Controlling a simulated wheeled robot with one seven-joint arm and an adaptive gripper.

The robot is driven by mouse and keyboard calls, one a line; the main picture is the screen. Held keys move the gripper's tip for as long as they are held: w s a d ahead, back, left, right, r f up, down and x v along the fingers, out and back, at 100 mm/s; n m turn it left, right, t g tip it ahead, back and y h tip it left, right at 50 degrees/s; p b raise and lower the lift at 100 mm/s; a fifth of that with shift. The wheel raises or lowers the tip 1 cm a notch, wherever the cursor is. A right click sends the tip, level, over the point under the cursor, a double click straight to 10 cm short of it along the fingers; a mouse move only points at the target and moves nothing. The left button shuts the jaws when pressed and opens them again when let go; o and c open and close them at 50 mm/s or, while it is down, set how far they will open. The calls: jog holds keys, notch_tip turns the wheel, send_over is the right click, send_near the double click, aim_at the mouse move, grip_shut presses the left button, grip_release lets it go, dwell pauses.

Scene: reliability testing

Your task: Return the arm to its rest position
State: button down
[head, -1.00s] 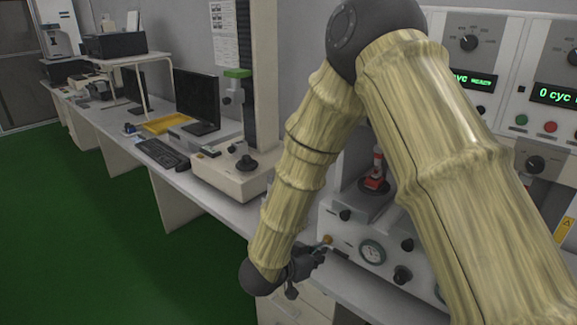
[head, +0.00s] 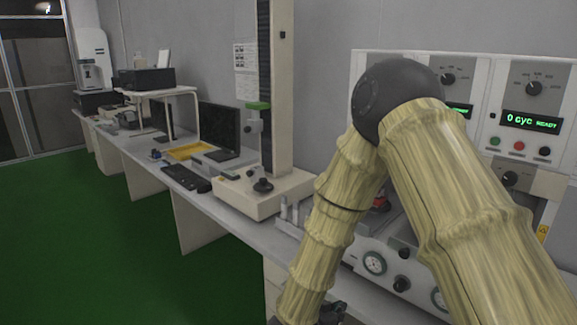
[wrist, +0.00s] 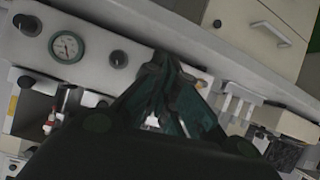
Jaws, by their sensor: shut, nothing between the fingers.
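My arm, with pale wood-like links and a dark elbow, fills the right half of the head view, bent down in front of the bench machine. My gripper (head: 331,313) is only partly in view at the bottom edge of the head view, beyond the forearm. In the wrist view my gripper (wrist: 170,75) shows with its dark fingers together and nothing between them. It is apart from the machine's white front panel (wrist: 88,82), as far as I can tell.
The machine has a gauge (head: 374,263), knobs and a display (head: 532,121) reading 0 cyc READY. Left along the bench are a column tester (head: 262,195), keyboard (head: 186,179), monitor (head: 219,131) and yellow tray (head: 192,151). Drawers (wrist: 262,30) show in the wrist view. The green floor (head: 110,245) is clear.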

jog(key=s+d+f+n+g+y, duration=0.1)
jog(key=s+d+f+n+y, duration=0.15)
jog(key=s+f, duration=0.5)
jog(key=s+d+f+n+g+y, duration=0.25)
jog(key=s+f, duration=0.25)
jog(key=f, duration=0.5)
jog(key=s+d+f+g+y, duration=0.1)
jog(key=s+f, duration=0.2)
jog(key=s, duration=0.5)
jog(key=s+d+f+n+g+y, duration=0.1)
jog(key=s+d+f+g, duration=0.1)
jog(key=s, duration=0.6)
jog(key=s+d+f+g+y, duration=0.1)
jog(key=s+f, duration=0.3)
jog(key=s, duration=0.4)
jog(key=shift+s+d+f+n+g+y, duration=0.15)
jog(key=shift+s+d+n+g+y, duration=0.2)
jog(key=shift+g, duration=0.4)
